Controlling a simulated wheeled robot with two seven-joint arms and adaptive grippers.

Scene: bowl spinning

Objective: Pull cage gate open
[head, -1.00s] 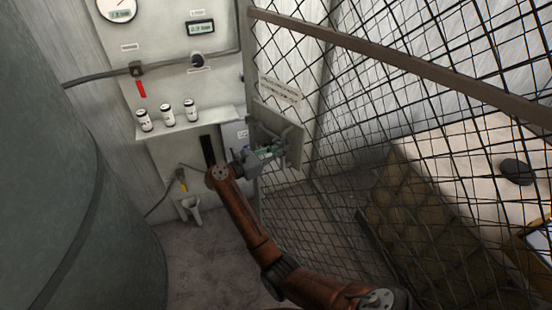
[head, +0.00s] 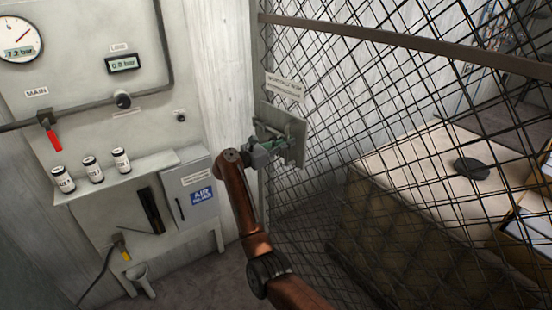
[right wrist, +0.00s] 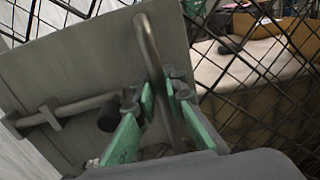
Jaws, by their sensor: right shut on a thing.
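The cage gate is black wire mesh with a brown top rail (head: 400,44). A grey latch plate (head: 291,124) sits at its left edge, below a small sign (head: 285,88). My right gripper (head: 270,146) is at this plate. In the right wrist view, the green fingers (right wrist: 158,112) are shut on an upright grey bar handle (right wrist: 150,45) in front of the plate (right wrist: 70,65). A sliding bolt with a dark knob lies left of the fingers. My left gripper is out of view.
The wall panel at left carries a gauge (head: 20,40), a red lever (head: 53,140) and a shelf with 3 small cans (head: 93,169). An air filter box (head: 190,188) hangs below. Behind the mesh is a pale surface with a dark round object (head: 471,168). Some floor shows below the panel.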

